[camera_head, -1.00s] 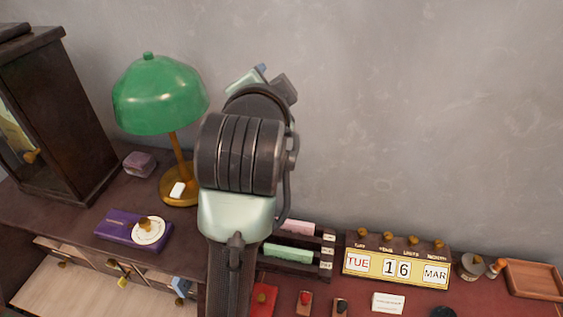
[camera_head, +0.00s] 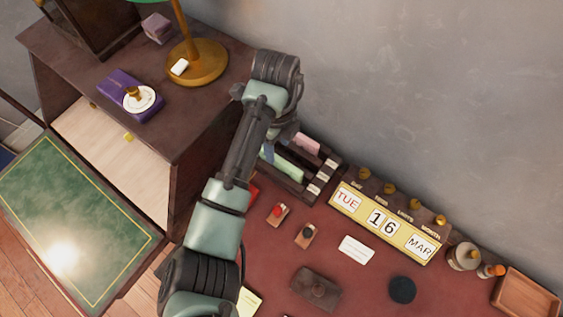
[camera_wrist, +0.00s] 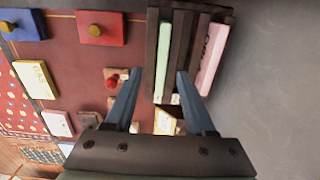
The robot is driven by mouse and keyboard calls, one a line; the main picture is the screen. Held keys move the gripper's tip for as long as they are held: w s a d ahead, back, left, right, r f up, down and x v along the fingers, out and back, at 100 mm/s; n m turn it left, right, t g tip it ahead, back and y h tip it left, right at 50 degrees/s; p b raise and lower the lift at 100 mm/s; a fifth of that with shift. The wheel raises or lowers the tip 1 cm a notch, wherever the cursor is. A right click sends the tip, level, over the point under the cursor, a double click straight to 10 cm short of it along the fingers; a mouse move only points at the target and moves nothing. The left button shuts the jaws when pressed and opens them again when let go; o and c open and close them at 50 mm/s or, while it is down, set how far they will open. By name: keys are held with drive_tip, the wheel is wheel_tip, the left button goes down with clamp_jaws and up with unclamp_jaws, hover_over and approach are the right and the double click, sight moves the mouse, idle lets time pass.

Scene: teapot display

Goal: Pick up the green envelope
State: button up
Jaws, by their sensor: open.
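The green envelope (camera_head: 283,166) stands in a slot of a dark rack (camera_head: 322,177), beside a pink envelope (camera_head: 306,143). In the wrist view the green envelope (camera_wrist: 164,58) shows its long top edge, with the pink envelope (camera_wrist: 211,60) to its right. My gripper (camera_wrist: 160,74) is open and empty; its two blue fingers appear on either side of the green envelope's line. The gap in depth between fingertips and envelope is hard to judge. In the head view my arm hides most of the gripper and the rack's left end.
A yellow date display (camera_head: 385,222) stands right of the rack, against the wall. Small stamps (camera_head: 278,213) and a white card (camera_head: 356,250) lie on the red desk top. A raised dark cabinet (camera_head: 190,115) with a lamp (camera_head: 196,65) stands left of my arm.

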sight(281, 160)
drive_tip(key=f, duration=0.6)
drive_tip(key=shift+d+f, duration=0.25)
drive_tip(key=shift+d, duration=0.1)
clamp_jaws()
